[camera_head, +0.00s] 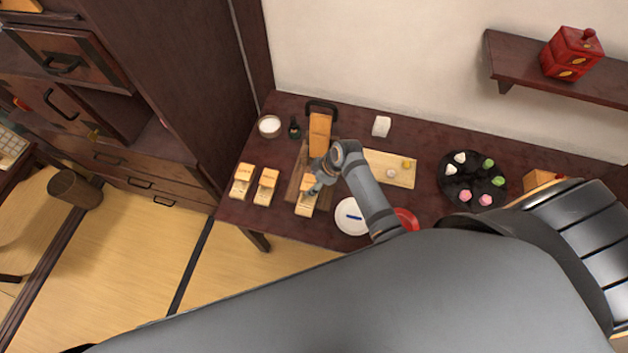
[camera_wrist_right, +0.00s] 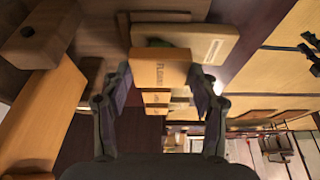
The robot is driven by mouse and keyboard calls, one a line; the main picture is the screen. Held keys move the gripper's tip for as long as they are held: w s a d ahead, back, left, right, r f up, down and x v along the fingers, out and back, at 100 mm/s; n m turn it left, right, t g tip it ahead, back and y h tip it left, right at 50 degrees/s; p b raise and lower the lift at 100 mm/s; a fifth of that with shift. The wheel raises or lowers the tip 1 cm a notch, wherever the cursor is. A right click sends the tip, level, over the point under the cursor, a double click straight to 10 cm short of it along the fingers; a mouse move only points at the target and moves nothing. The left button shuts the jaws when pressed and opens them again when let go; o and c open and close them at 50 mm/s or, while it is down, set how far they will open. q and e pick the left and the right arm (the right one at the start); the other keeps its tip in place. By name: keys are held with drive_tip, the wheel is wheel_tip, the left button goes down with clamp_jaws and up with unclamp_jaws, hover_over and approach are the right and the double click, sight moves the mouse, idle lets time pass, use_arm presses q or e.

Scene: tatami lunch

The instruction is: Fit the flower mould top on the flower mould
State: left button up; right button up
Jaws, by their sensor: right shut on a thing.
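The flower mould top (camera_wrist_right: 160,68) is an orange wooden block with dark lettering on its side. My right gripper (camera_wrist_right: 160,98) is shut on it, a finger on either side. The flower mould (camera_wrist_right: 212,45) is a paler wooden piece with a small label, just beyond the top in the right wrist view. A bit of green shows between them, partly hidden. In the head view the mould (camera_head: 305,209) lies near the table's front edge, with my right gripper (camera_head: 314,187) at its far end. I cannot tell whether top and mould touch. My left gripper is out of view.
Two similar moulds (camera_head: 241,188) (camera_head: 264,195) stand to the left. An orange wooden block (camera_head: 320,135) lies behind. A white plate (camera_head: 351,229), a pale board (camera_head: 395,179) and a dark round tray (camera_head: 477,182) of sweets are to the right.

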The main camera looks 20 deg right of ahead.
drive_tip(key=shift+f+b, duration=0.45)
drive_tip(key=shift+f, duration=0.3)
idle(0.3)
drive_tip(key=o, duration=1.1)
drive_tip(key=v, duration=1.2)
